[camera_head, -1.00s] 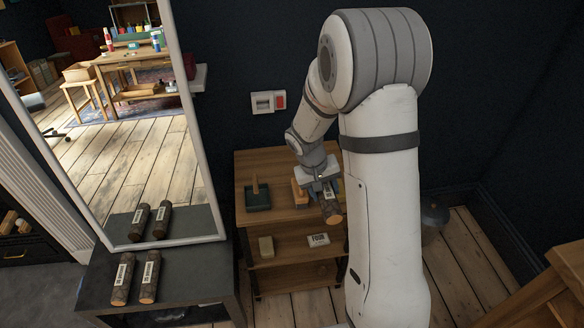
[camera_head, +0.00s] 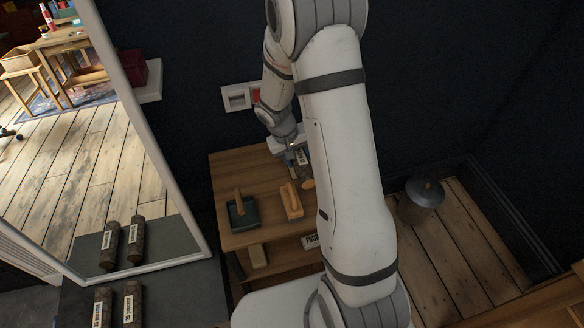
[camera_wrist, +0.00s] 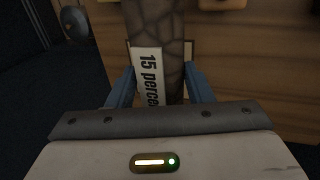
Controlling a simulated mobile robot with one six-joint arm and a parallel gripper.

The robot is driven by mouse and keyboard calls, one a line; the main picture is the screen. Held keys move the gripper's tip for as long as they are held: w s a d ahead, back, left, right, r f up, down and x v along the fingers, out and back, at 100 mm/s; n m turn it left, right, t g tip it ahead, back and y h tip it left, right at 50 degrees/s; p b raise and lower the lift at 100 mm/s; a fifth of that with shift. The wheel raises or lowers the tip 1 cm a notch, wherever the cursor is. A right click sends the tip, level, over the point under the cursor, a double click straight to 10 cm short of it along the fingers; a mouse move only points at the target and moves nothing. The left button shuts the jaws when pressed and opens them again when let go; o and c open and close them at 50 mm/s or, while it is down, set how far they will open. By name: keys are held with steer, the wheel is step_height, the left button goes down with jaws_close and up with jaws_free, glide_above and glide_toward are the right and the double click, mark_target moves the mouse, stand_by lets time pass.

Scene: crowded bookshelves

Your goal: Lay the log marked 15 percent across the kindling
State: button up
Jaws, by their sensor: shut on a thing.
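The log marked 15 percent (camera_wrist: 155,35) is dark, with a cracked bark pattern and a white label. In the wrist view it runs up the middle, between the blue fingers of my gripper (camera_wrist: 160,88), which is shut on it. In the head view my gripper (camera_head: 291,150) is over the back right of the wooden shelf unit's top, and my arm hides most of the log. I cannot make out any kindling in these views.
The wooden shelf unit (camera_head: 225,180) carries a dark-green tray-like item (camera_head: 242,212) and a wooden-handled brush (camera_head: 291,200). Two labelled logs (camera_head: 133,303) lie on the dark bench at lower left, beside a mirror (camera_head: 160,165). A lidded bin (camera_head: 424,192) stands on the floor at right.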

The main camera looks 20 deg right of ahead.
steer(key=shift+s+f, duration=0.1)
steer(key=shift+f, duration=2.4)
steer(key=shift+f+b, duration=0.1)
steer(key=shift+b, duration=0.2)
steer(key=shift+f, duration=0.15)
steer(key=o, duration=1.2)
